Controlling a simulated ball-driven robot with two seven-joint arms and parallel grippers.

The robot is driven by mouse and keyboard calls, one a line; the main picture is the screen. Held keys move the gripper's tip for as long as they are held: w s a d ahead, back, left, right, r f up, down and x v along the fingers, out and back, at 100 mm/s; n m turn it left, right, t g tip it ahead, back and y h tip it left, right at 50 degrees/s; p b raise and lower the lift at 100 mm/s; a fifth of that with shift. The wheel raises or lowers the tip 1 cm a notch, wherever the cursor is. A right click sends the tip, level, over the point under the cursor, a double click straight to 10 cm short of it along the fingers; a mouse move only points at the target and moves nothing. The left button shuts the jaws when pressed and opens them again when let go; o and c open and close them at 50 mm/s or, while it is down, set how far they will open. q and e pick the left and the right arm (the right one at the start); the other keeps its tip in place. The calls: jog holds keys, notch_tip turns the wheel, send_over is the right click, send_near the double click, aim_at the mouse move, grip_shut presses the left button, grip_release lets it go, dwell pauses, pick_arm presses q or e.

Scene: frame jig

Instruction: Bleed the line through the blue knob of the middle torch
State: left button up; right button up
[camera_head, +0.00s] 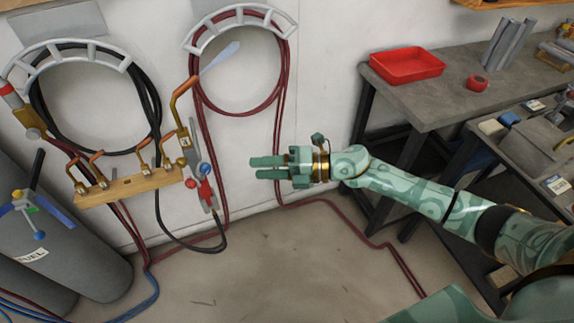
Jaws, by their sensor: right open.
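A torch (186,135) with a bent copper-coloured neck hangs at the right end of a wooden rack (130,189) on the wall. A small blue knob (205,168) sits low on its body, close to red knobs (191,183). Several brass tips stand along the rack; I cannot tell for sure which torch is the middle one. My right gripper (253,167) reaches in from the right, open and empty, its fingers pointing left. In the picture it is right of the blue knob, with a visible gap. My left gripper is out of view.
Coiled black hose (153,100) and red hose (240,112) hang from wall brackets. Grey cylinders (85,250) stand at lower left. Red hose runs over the floor (270,262). A workbench (435,96) with a red tray (407,66) stands at right.

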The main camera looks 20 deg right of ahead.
jog(key=shift+v, duration=2.35)
